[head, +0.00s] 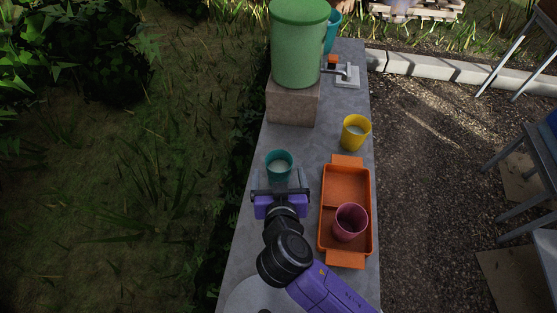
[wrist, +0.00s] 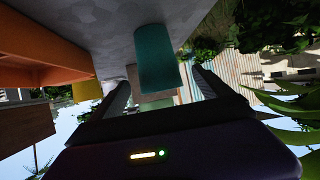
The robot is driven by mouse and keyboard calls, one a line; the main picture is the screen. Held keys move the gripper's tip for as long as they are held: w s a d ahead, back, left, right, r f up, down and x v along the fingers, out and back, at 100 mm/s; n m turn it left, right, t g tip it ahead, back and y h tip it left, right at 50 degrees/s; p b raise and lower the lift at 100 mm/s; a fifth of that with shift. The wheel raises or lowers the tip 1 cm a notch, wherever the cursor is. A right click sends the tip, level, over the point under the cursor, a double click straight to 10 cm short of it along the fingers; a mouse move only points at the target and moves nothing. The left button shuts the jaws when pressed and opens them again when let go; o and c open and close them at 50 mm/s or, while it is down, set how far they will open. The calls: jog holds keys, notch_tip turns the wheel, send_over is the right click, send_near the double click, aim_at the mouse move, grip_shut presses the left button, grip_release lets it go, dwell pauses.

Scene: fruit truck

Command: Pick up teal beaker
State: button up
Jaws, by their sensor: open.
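The teal beaker (head: 279,165) stands upright on the grey counter in the head view, just ahead of my gripper (head: 280,181). It also shows in the wrist view (wrist: 157,57), where the picture is turned over and the beaker hangs from the counter at the top. My gripper is open and points at the beaker, with one finger toward each side of it. In the wrist view the beaker lies roughly between the fingers (wrist: 163,80). I cannot tell whether the fingertips overlap it in depth. Nothing is held.
An orange tray (head: 345,187) lies right of my gripper, with a magenta cup (head: 350,222) in it. A yellow cup (head: 355,133) stands behind the tray. A green container (head: 299,45) on a stone block (head: 293,102) stands beyond the beaker. The counter's left edge is close to the beaker.

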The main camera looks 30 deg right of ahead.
aim_at(278, 160)
jog(key=x, duration=0.3)
jog(key=shift+w+d+r+p, duration=0.1)
jog(key=shift+w+p, duration=0.1)
jog(key=shift+p, duration=0.2)
jog(key=shift+p+x, duration=0.6)
jog(key=shift+x, duration=1.65)
jog(key=shift+s, duration=0.1)
jog(key=c, duration=1.6)
